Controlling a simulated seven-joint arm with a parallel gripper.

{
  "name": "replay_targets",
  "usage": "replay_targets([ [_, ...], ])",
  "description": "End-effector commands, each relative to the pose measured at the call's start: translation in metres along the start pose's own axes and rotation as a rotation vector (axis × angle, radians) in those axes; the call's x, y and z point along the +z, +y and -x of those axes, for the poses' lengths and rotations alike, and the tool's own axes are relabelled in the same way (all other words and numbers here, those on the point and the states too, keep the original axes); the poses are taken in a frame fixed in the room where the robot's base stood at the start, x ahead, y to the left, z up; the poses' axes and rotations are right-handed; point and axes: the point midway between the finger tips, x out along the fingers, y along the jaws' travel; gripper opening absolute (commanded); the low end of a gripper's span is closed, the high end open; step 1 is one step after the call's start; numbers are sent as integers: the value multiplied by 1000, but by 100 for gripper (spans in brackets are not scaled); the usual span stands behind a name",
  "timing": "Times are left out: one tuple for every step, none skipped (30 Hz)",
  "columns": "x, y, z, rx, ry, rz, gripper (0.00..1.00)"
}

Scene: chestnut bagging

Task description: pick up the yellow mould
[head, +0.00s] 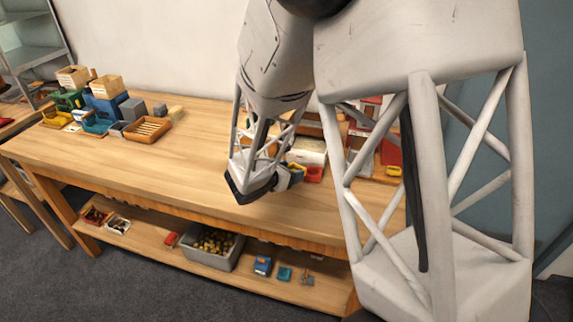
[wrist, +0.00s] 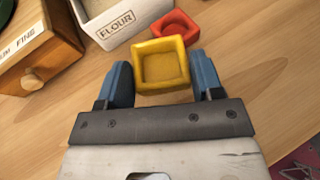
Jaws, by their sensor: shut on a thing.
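The yellow mould (wrist: 163,66) is a small square tray with a hollow middle, seen in the wrist view between the two blue fingers of my gripper (wrist: 164,86). The fingers are shut on its left and right sides. In the head view my gripper (head: 290,178) is over the right part of the wooden table, and my own arm hides most of what is around it. I cannot tell in the wrist view whether the mould is clear of the table.
A red mould (wrist: 176,22) lies just behind the yellow one. A white flour box (wrist: 115,25) and a wooden drawer box (wrist: 38,50) stand at the upper left. The middle of the table (head: 190,155) is clear. Boxes and trays (head: 148,129) stand on its left part.

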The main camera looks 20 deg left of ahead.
Motion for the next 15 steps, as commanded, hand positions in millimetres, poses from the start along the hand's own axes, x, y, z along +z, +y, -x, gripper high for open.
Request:
replay_targets([
  [0, -7, 5, 1, 0, 1, 36],
  [-1, -10, 7, 1, 0, 1, 36],
  [-2, -15, 10, 1, 0, 1, 36],
  [-2, -19, 13, 1, 0, 0, 36],
  [-3, -23, 15, 1, 0, 0, 36],
  [-4, -28, 18, 0, 0, 0, 36],
  [-5, -31, 20, 0, 0, 1, 36],
  [-5, -34, 22, 0, 0, 0, 36],
  [-5, -38, 25, 0, -1, -1, 36],
  [-5, -41, 27, 0, -1, 0, 36],
  [-6, -44, 29, 0, -1, 0, 36],
  [-7, -48, 31, 0, -1, 1, 36],
  [-7, -51, 33, 0, -1, 1, 36],
  [-8, -54, 34, 0, -1, 1, 36],
  [-8, -56, 36, 0, -1, 1, 36],
])
